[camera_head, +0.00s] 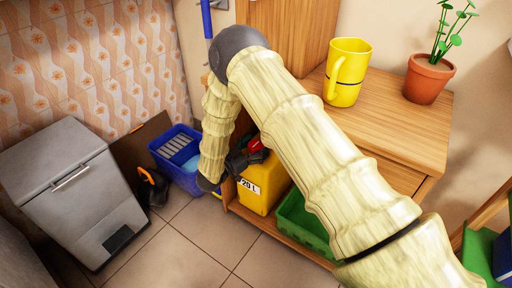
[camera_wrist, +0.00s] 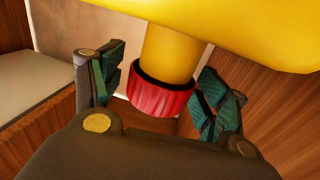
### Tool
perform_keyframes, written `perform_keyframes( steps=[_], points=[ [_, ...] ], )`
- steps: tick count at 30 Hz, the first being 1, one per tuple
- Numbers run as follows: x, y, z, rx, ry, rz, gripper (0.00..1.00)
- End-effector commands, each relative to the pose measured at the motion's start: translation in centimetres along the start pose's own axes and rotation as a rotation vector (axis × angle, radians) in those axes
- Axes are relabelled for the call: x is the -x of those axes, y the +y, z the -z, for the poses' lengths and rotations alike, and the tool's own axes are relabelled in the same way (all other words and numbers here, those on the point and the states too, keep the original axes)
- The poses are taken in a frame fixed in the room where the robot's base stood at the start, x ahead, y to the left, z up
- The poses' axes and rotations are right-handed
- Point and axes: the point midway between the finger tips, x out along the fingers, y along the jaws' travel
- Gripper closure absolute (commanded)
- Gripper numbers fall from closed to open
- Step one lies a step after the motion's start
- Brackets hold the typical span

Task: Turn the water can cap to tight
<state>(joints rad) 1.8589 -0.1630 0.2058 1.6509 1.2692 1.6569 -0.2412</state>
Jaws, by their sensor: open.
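The yellow water can (camera_head: 262,185), marked "20 L", stands in the lower part of the wooden cabinet in the head view. Its red cap (camera_head: 256,145) shows beside my gripper (camera_head: 243,160). In the wrist view the yellow can (camera_wrist: 240,25) fills the top, with its neck leading to the ribbed red cap (camera_wrist: 160,97). My gripper (camera_wrist: 155,95) is open, with one green-padded finger on each side of the cap. There is a visible gap on the left; on the right the finger is close to the cap, and I cannot tell if it touches.
A green crate (camera_head: 300,222) is right of the can. A blue crate (camera_head: 170,158) stands on the floor to the left, near a grey bin (camera_head: 75,190). A yellow mug (camera_head: 345,75) and potted plant (camera_head: 427,80) stand on the cabinet top. Wooden walls (camera_wrist: 265,95) flank the gripper.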

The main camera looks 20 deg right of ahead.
Motion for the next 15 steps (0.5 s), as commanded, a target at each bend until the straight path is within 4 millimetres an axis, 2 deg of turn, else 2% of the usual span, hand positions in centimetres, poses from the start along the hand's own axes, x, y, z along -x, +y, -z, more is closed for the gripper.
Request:
perform_keyframes(
  steps=[8, 15],
  points=[
    [0.6, 0.0, 0.0, 0.0, -0.001, 0.001, 0.26],
    [4.1, -0.1, 0.0, 0.001, -0.001, 0.002, 0.26]
  ],
)
